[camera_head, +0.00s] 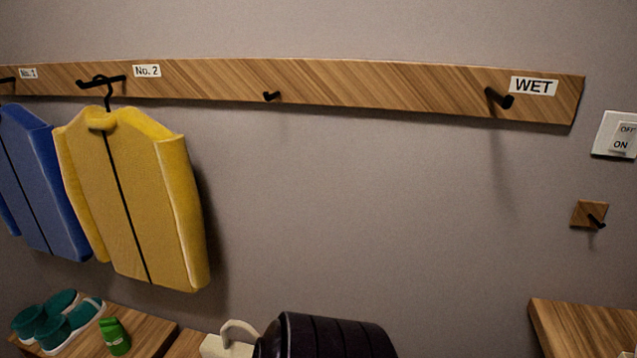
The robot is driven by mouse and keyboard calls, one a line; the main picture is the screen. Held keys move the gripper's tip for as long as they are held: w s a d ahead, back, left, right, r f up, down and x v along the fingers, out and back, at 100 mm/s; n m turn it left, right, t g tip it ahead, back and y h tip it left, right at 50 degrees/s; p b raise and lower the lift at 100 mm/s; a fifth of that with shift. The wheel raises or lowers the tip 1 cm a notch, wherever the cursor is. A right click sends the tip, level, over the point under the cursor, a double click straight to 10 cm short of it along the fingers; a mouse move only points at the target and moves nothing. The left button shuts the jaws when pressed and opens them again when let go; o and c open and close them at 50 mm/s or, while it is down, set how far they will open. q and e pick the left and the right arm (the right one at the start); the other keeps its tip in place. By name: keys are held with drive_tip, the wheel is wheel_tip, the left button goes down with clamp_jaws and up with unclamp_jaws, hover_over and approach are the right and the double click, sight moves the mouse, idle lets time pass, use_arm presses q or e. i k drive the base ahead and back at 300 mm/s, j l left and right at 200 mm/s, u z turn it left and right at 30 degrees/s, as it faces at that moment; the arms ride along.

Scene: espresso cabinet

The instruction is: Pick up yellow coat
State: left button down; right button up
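The yellow coat (137,200) hangs at the left of the head view, upright against the grey wall, with a dark line down its front. It hangs from a black hanger (101,82) on the wooden rail, beside the label No. 2 (147,71). Its right side casts a shadow on the wall.
A blue coat (40,185) hangs close at its left. The wooden rail (380,92) has an empty middle hook (271,96) and an empty hook (499,98) by the WET label. Teal shoes (62,322) and a green item (115,337) sit on a low shelf below.

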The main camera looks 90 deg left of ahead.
sight(129, 180)
drive_tip(key=u, duration=3.85)
